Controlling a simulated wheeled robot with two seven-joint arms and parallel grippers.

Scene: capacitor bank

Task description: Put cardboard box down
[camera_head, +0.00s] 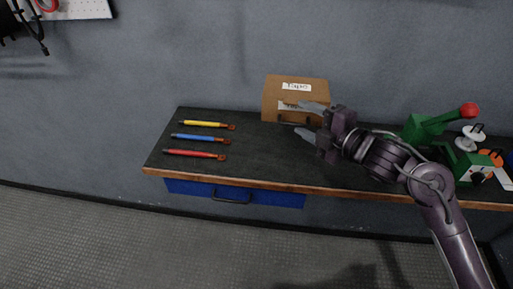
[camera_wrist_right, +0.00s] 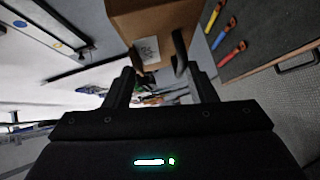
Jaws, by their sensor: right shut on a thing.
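The brown cardboard box (camera_head: 268,98) with a white label is at the back of the dark workbench (camera_head: 250,160), near the wall. My right gripper (camera_head: 301,120) reaches it from the right, with its fingers at the front of the box. It is shut on the box, but the exact contact is hard to make out. My left gripper is not in view.
Yellow (camera_head: 203,124), blue (camera_head: 200,138) and red (camera_head: 193,154) tools lie on the bench to the left. A green device with a red knob (camera_head: 468,110) stands at the right. Bare bench top lies between the tools and the box.

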